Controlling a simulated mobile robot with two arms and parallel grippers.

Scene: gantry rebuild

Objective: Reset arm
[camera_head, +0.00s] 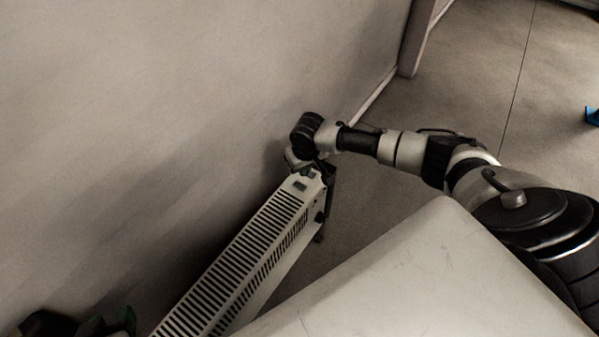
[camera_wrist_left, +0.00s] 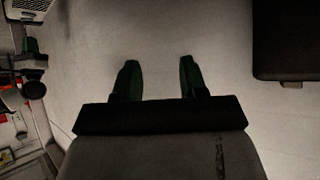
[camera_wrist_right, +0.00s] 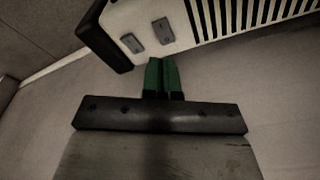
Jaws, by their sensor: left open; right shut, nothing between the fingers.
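My right arm comes in from the right in the head view and ends above the near-wall end of a white slatted heater (camera_head: 235,262). In the right wrist view my right gripper (camera_wrist_right: 161,62) is shut and empty, its green fingertips together just below the heater (camera_wrist_right: 182,22) in the picture. I cannot tell whether they touch it. In the left wrist view my left gripper (camera_wrist_left: 159,65) is open, with nothing between its green fingers and a plain pale surface beyond. Dark green parts at the bottom left of the head view look like my left gripper, partly cut off.
A bare wall (camera_head: 190,90) runs along the left, close to the heater. Open floor (camera_head: 500,60) lies beyond my right arm, with a small blue thing (camera_head: 592,116) at the far right. A dark panel (camera_wrist_left: 285,40) shows at the upper right of the left wrist view.

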